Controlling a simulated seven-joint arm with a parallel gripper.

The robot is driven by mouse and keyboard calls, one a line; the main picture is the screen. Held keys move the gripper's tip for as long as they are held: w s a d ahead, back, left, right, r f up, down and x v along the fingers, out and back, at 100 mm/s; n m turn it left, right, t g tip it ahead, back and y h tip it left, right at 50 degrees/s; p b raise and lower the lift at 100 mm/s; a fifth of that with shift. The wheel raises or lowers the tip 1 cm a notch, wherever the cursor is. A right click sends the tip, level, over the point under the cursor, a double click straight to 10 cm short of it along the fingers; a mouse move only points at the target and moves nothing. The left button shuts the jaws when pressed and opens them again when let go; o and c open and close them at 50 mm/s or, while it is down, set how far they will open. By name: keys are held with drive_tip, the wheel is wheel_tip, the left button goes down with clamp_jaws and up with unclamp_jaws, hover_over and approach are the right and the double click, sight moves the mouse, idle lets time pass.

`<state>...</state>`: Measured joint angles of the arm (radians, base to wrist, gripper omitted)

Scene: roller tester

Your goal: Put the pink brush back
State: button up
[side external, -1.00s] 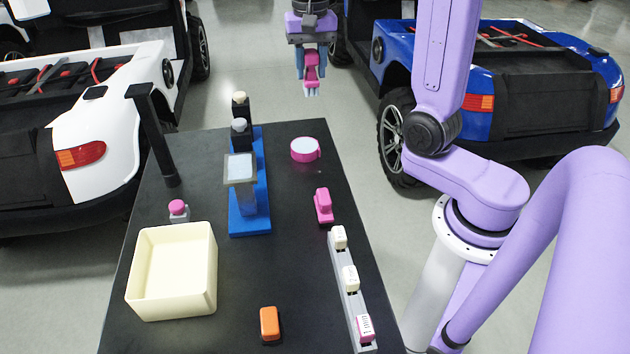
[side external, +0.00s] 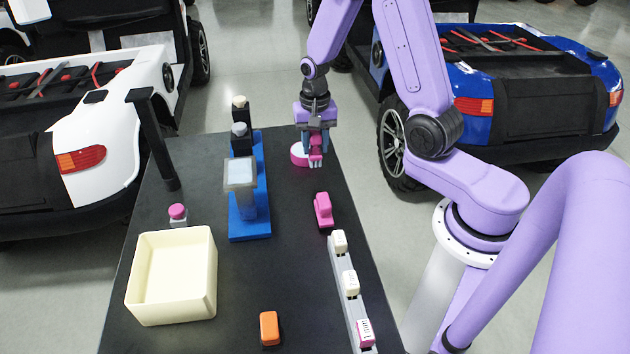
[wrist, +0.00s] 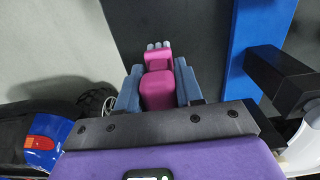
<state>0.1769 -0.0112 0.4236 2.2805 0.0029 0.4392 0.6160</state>
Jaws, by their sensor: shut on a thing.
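My gripper (side external: 316,148) is shut on the pink brush (side external: 316,143), above the far right part of the table. The brush points down, with its pale bristle tips lowest. In the wrist view the brush (wrist: 157,90) sits between the two blue-grey fingers, its bristles pointing away from the palm. A round pink dish with a white top (side external: 298,154) is just left of the brush and partly hidden by it and the gripper; I cannot tell whether they touch. A pink block-like piece (side external: 323,209) stands on the table nearer the camera.
A blue stand (side external: 250,226) with a grey-framed plate is left of my gripper. A black post (side external: 155,140), cream bin (side external: 172,312), pink-capped bottle (side external: 178,214), orange block (side external: 269,327) and grey rail with white and pink blocks (side external: 346,300) are on the table (side external: 230,290).

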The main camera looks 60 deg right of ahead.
drive_tip(key=shift+f, duration=3.8)
drive_tip(key=shift+f, duration=0.15)
drive_tip(key=o, duration=1)
